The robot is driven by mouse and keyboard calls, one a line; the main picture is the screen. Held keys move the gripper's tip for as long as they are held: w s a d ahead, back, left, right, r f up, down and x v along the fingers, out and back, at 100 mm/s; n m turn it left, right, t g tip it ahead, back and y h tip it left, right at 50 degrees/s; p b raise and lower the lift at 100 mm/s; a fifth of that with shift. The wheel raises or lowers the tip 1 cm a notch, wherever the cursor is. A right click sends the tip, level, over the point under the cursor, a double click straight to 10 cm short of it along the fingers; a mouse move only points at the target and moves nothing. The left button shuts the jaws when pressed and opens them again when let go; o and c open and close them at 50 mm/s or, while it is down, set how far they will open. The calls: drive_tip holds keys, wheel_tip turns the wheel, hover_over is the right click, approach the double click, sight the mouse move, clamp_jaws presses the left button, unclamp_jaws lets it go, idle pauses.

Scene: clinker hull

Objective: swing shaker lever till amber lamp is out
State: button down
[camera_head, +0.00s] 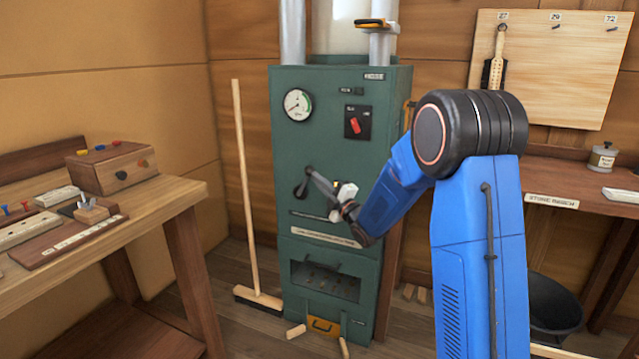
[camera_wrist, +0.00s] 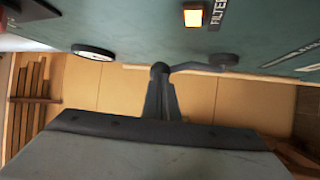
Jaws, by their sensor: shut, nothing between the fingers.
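The shaker lever (camera_head: 303,186) is a short grey crank on the front of the green stove cabinet (camera_head: 330,145); its handle end points up from its pivot. In the wrist view the lever (camera_wrist: 195,66) runs from a round pivot at right to a dark knob at left. My gripper (camera_head: 313,175) is shut and empty, its fingertips (camera_wrist: 161,82) at the knob; I cannot tell whether they touch. The amber lamp (camera_wrist: 193,16) glows brightly beside a FILTER label. In the head view I cannot make out the lamp for sure behind my gripper.
A round gauge (camera_head: 298,105) and a red switch (camera_head: 355,125) sit above the lever. A broom (camera_head: 245,190) leans left of the cabinet. A wooden bench (camera_head: 150,200) stands at left, another (camera_head: 570,185) at right. Some floor shows between broom and left bench.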

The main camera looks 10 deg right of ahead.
sight(306, 169)
drive_tip(key=a+r+g, duration=0.1)
drive_tip(key=w+a+r+n+g, duration=0.1)
drive_tip(key=w+a+r+n+g+h, duration=0.1)
drive_tip(key=shift+w+a+r, duration=0.25)
drive_tip(key=shift+a+r, duration=0.05)
drive_tip(key=w+a+n+g+h, duration=0.1)
drive_tip(key=w+a+g, duration=0.1)
drive_tip(key=w+a, duration=0.3)
drive_tip(key=shift+w+a+r+g+h, duration=0.25)
drive_tip(key=shift+a+r+g, duration=0.2)
drive_tip(key=shift+a, duration=0.8)
